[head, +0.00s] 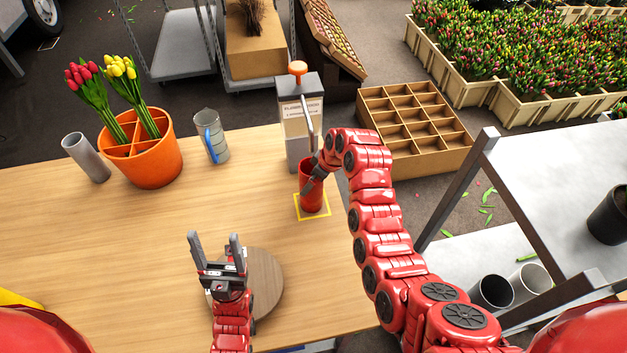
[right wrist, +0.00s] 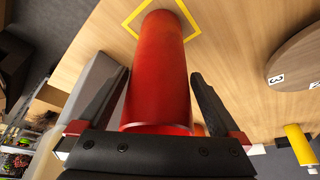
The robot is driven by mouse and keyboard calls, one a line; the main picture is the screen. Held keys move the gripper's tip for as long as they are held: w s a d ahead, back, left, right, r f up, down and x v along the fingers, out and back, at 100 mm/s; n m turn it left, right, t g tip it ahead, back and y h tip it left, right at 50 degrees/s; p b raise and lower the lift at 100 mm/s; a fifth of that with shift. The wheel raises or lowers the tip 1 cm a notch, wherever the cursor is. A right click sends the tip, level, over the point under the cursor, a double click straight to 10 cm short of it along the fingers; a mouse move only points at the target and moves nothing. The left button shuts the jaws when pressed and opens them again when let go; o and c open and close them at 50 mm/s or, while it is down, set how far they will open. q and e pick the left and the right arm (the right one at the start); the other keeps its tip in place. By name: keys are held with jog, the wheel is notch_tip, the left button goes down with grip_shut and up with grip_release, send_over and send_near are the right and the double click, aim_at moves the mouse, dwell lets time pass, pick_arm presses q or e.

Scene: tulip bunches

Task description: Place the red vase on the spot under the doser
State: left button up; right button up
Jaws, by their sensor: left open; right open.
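The red vase (head: 312,194) stands upright inside the yellow square outline (head: 316,218) on the table, just in front of the doser (head: 300,118) with its orange knob. My right gripper (right wrist: 160,64) is open around the vase in the right wrist view. One finger is on each side of the vase (right wrist: 160,55), with gaps visible. The vase base is within the yellow outline (right wrist: 190,20). In the head view my right gripper is partly hidden behind its own wrist. My left gripper (head: 214,236) is open and empty over the round wooden board (head: 265,280).
An orange pot (head: 155,165) with red and yellow tulips, a grey tube (head: 86,158) and a pitcher with blue handle (head: 211,137) stand at the back left. A compartment crate (head: 418,125) is beyond the table. The left middle of the table is clear.

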jog(key=b+v, duration=0.1)
jog(key=v, duration=0.4)
jog(key=shift+d+r, duration=0.2)
jog(key=shift+r, duration=0.2)
jog(key=p+v, duration=0.5)
jog(key=shift+s+r+p, duration=0.2)
jog(key=shift+p, duration=0.2)
jog(key=shift+d, duration=0.1)
jog(key=shift+s+f, duration=0.1)
jog(key=shift+f, duration=0.05)
